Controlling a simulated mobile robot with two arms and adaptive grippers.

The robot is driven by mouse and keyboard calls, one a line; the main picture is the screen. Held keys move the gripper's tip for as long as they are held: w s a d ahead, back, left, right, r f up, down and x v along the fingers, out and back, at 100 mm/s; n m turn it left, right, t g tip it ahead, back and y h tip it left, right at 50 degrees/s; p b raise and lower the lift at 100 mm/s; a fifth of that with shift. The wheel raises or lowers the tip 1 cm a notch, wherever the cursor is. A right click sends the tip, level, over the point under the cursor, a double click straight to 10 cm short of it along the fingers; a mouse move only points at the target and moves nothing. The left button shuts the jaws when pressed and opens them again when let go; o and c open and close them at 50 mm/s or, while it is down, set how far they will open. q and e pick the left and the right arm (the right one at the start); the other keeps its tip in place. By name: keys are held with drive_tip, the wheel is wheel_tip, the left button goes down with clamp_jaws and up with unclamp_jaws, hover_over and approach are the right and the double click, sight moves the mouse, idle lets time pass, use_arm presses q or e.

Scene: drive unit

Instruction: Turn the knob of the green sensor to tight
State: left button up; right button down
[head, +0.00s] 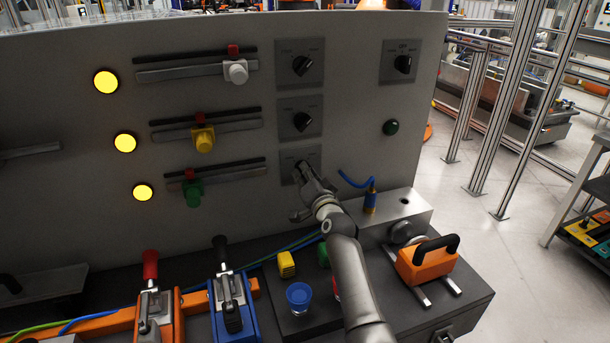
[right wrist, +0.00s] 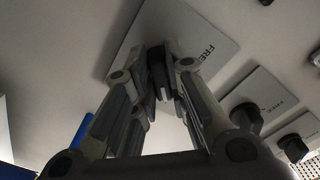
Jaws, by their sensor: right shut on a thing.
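The green sensor (head: 193,193) sits on the lowest rail of the grey upright panel, left of its knob plate (head: 314,158). My right gripper (head: 304,174) reaches up to that plate from below. In the right wrist view, my right gripper (right wrist: 160,88) has its two fingers closed on the dark knob (right wrist: 157,68), one on each side. The plate (right wrist: 215,35) carries the word FREE beside the knob. The fingers hide much of the knob, so I cannot tell which way it points. My left gripper does not show.
Two similar knobs, the middle one (head: 302,121) and the top one (head: 301,65), stand above. A blue cable (head: 352,181) hangs close to the right of my gripper. A blue cup (head: 298,297) and an orange handled block (head: 425,262) stand on the bench below.

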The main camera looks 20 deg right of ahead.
idle(0.3)
drive_tip(key=c, duration=1.4)
unclamp_jaws()
drive_tip(key=shift+c, duration=0.2)
drive_tip(key=shift+s, duration=0.1)
drive_tip(key=s, duration=1.2)
drive_tip(key=shift+d, duration=0.2)
drive_tip(key=shift+f, duration=0.15)
